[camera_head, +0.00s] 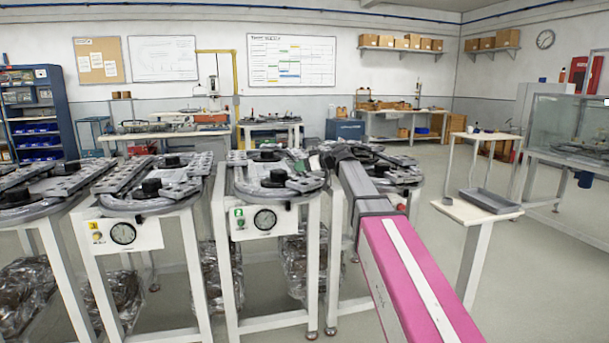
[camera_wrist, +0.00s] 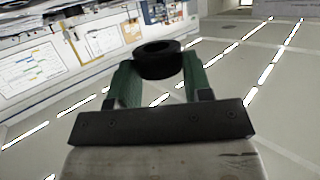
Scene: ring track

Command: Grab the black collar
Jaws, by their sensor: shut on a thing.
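The black collar (camera_wrist: 158,66), a short thick ring with a hole through it, is in the wrist view. My gripper (camera_wrist: 158,73) is shut on it, with one green finger on each side. The background behind it shows wall and floor, so the collar is held up in the air. In the head view my arm reaches away to the dark green gripper (camera_head: 338,154) near the right-hand stand; the collar is hard to make out there. Similar black round pieces sit on the other stands, one on the middle stand (camera_head: 278,175) and one to its left (camera_head: 152,187).
Several white-legged stands with grey ring tracks fill the left and middle. A small side table (camera_head: 466,210) with a grey tray (camera_head: 490,201) stands right of my arm. A glass-walled case (camera_head: 572,130) is at far right. Floor between them is open.

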